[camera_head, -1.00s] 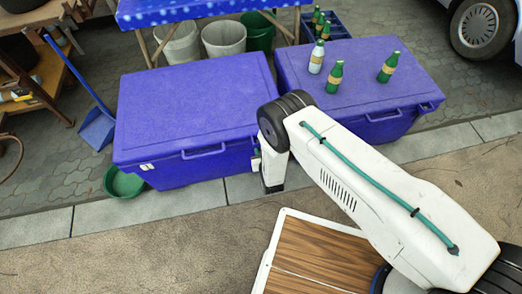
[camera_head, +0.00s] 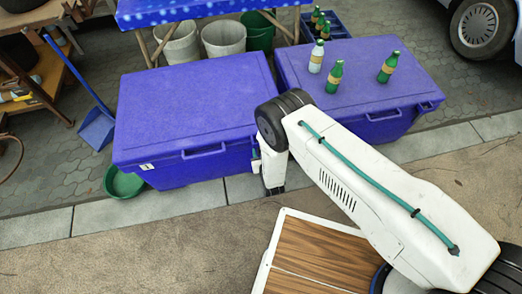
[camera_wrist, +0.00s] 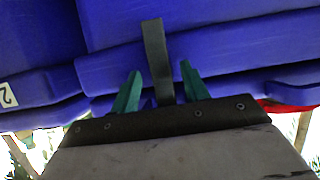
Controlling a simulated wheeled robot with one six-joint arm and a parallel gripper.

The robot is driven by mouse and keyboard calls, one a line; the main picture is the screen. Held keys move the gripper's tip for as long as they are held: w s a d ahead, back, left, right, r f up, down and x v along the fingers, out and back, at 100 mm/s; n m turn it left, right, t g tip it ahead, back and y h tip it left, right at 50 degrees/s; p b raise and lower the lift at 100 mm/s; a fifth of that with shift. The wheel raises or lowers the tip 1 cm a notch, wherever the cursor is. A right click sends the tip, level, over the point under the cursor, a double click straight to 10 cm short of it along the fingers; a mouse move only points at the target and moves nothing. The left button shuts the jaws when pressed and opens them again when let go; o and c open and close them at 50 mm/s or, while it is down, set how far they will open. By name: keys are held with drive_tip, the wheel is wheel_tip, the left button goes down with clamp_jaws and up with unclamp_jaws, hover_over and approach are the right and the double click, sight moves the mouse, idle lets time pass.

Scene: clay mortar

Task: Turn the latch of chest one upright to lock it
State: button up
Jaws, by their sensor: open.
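The blue chest on the left (camera_head: 195,105) has a small label (camera_head: 147,166) at its lower left front, too small to read. My gripper (camera_head: 273,186) is low at this chest's right front corner; its fingers are hard to make out there. In the wrist view my gripper (camera_wrist: 160,78) is open, with one green finger on each side of a dark grey latch strip (camera_wrist: 156,55). The latch lies between the fingers, with gaps visible on both sides. Its lower end is hidden behind the gripper body. A label reading 2 (camera_wrist: 8,94) shows on blue surface at the left.
A second blue chest (camera_head: 385,125) stands at the right, with several bottles (camera_head: 334,77) on its lid. A wooden-topped panel (camera_head: 315,255) lies in front, under my arm. A green basin (camera_head: 123,183) and blue dustpan (camera_head: 97,129) are left. Pavement at front left is clear.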

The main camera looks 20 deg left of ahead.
drive_tip(key=v, duration=0.6)
drive_tip(key=shift+s+d, duration=0.15)
drive_tip(key=shift+s, duration=0.15)
